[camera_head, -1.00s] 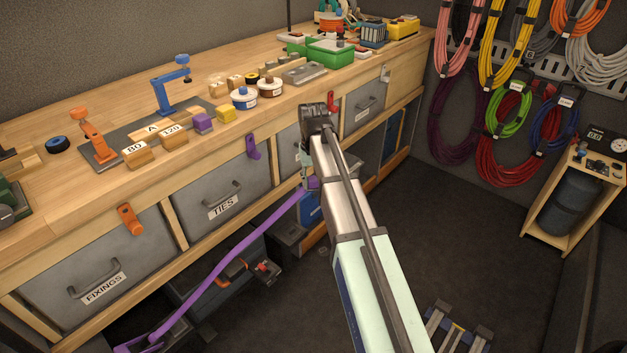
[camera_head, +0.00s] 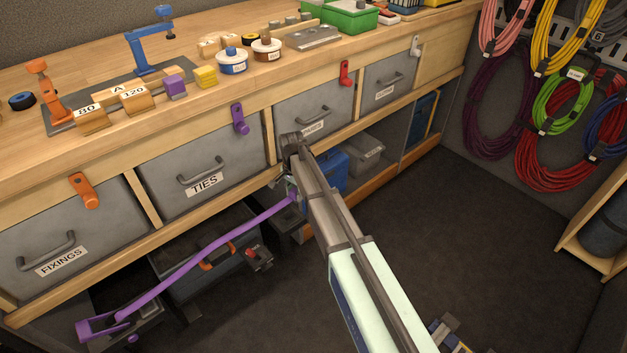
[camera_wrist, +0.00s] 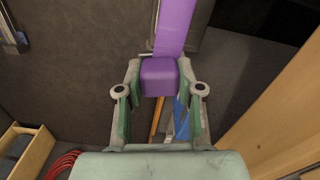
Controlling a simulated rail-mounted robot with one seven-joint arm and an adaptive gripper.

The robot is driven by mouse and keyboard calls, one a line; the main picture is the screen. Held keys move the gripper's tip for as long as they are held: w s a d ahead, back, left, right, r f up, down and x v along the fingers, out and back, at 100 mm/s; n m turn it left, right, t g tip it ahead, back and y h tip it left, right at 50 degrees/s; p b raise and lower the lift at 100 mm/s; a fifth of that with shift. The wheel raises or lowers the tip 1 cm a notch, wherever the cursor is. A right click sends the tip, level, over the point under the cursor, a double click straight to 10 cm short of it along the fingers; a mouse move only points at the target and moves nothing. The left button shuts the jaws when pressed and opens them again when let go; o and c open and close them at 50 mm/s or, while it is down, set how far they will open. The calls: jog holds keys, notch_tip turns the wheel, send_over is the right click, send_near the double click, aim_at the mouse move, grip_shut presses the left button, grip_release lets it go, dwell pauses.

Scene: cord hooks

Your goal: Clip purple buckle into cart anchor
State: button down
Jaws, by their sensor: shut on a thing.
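A purple buckle (camera_wrist: 160,78) sits between the fingers of my gripper (camera_wrist: 160,92) in the wrist view. The gripper is shut on it. A purple strap (camera_wrist: 174,28) runs up from it. In the head view the strap (camera_head: 195,258) slants down left to a purple end piece (camera_head: 98,328) low in front of the bench. My gripper (camera_head: 290,188) is below the drawer row there, right of the TIES drawer, largely hidden by my arm. A purple bracket (camera_head: 240,118) is on the bench edge above the TIES drawer; I cannot tell whether it is the cart anchor.
Orange (camera_head: 84,190) and red (camera_head: 345,73) brackets hang on the same bench edge. A dark toolbox (camera_head: 212,262) and a blue case (camera_head: 331,172) are on the lower level. Coiled cords hang at the right. The floor (camera_head: 440,230) is clear in the middle.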

aim_at(289, 217)
jog(key=a+f, duration=0.1)
jog(key=a+f+m, duration=0.1)
jog(key=f, duration=0.1)
jog(key=f+m, duration=0.1)
jog(key=shift+w+a+f+b, duration=0.2)
jog(key=shift+a+b, duration=0.1)
jog(key=shift+a, duration=0.1)
jog(key=shift+f, duration=0.1)
jog(key=shift+f+b, duration=2.05)
jog(key=shift+f, duration=0.75)
jog(key=shift+p, duration=1.1)
jog(key=shift+f, duration=0.55)
dwell(0.7)
jog(key=c, duration=0.7)
grip_release()
jog(key=shift+o, duration=0.2)
